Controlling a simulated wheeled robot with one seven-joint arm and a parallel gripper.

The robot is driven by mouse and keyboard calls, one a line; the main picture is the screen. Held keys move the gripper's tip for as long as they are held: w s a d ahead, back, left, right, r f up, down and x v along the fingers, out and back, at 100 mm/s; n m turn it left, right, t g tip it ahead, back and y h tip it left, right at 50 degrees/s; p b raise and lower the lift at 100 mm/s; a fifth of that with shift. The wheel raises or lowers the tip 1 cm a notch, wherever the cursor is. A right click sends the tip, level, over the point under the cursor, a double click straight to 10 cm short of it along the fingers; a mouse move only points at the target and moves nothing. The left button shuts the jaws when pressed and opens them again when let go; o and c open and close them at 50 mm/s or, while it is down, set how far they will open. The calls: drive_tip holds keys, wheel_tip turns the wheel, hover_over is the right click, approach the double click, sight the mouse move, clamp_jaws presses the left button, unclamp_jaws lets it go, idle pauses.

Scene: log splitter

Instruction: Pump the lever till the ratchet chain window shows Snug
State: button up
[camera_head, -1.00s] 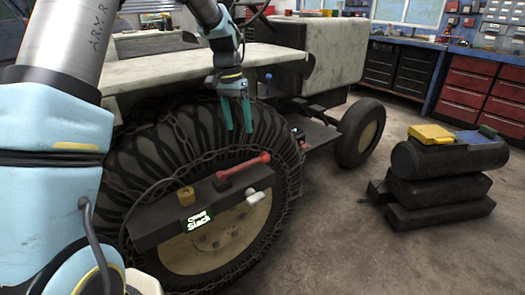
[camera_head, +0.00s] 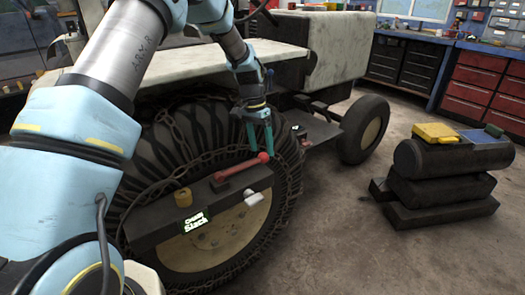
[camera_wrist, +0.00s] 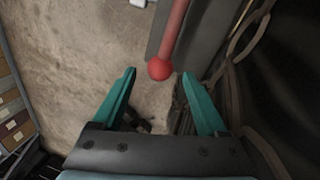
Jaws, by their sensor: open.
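The red lever (camera_head: 241,168) lies along the top of a dark ratchet bar (camera_head: 155,231) in front of the large chained tyre. Its round knob is at the right end. The chain window (camera_head: 195,222) on the bar's front face reads "Slack" in its lower line. My gripper (camera_head: 261,150), with teal fingers, is open just above the lever's knob end. In the wrist view the red knob (camera_wrist: 160,68) shows ahead of the open fingers, near the middle of the gap and apart from both. Nothing is held.
The chained tyre (camera_head: 173,151) stands close behind the bar. A brass-coloured cylinder (camera_head: 183,197) sits on the bar, and a pale knob (camera_head: 257,200) is at its right. A dark cylinder on blocks (camera_head: 450,155) stands at the right. The floor between is clear.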

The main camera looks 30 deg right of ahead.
drive_tip(key=shift+s+d+f, duration=0.1)
drive_tip(key=shift+s+f, duration=0.05)
drive_tip(key=shift+f, duration=0.55)
drive_tip(key=shift+s+f, duration=0.15)
drive_tip(key=shift+f, duration=0.55)
clamp_jaws()
idle(0.4)
